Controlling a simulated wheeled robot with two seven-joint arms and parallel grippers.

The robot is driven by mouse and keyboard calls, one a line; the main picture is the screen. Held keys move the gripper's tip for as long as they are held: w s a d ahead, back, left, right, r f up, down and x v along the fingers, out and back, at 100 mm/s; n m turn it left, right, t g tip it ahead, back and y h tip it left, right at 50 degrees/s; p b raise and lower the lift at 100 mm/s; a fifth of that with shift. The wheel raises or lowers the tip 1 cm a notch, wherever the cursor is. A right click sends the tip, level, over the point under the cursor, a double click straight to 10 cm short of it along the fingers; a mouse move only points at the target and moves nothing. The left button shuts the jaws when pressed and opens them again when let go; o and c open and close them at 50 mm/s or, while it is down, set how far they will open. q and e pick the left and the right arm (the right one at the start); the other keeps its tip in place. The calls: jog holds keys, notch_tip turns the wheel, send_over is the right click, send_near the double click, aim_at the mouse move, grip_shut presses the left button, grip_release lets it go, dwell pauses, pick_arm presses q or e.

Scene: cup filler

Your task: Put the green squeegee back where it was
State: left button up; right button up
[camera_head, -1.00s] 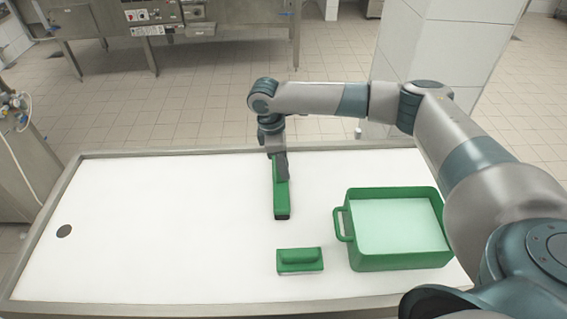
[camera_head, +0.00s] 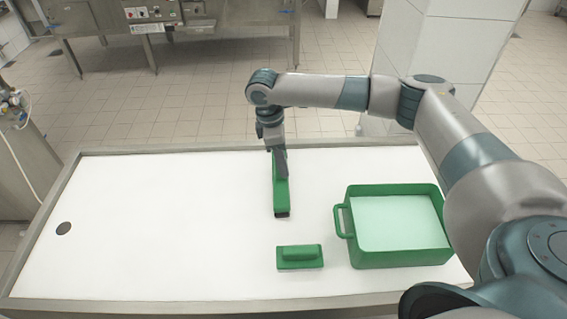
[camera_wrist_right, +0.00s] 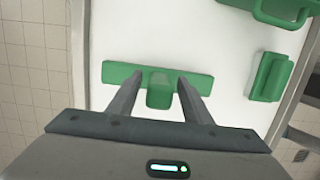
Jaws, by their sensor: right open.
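The green squeegee (camera_head: 282,198) lies on the white table top near the far edge, its long bar running from far to near. In the right wrist view its bar (camera_wrist_right: 118,73) spans crosswise and its short handle (camera_wrist_right: 159,92) points toward the gripper. My right gripper (camera_head: 282,174) is over the squeegee. In the wrist view its open fingers (camera_wrist_right: 160,82) stand on either side of the handle, with gaps showing. In the head view the gripper hides part of the squeegee. My left gripper is out of view.
A green tub (camera_head: 402,259) with pale contents stands at the right of the table (camera_head: 160,225). The table's left half is clear except for a dark round spot (camera_head: 63,229).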

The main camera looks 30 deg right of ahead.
jog(key=r+b, duration=0.1)
jog(key=r, duration=0.2)
jog(key=a+r+b, duration=0.1)
jog(key=r, duration=0.3)
jog(key=w+r, duration=0.1)
jog(key=r, duration=0.2)
jog(key=shift+a+r+b, duration=0.15)
jog(key=shift+a+b, duration=0.2)
jog(key=shift+b, duration=0.05)
jog(key=shift+r, duration=0.1)
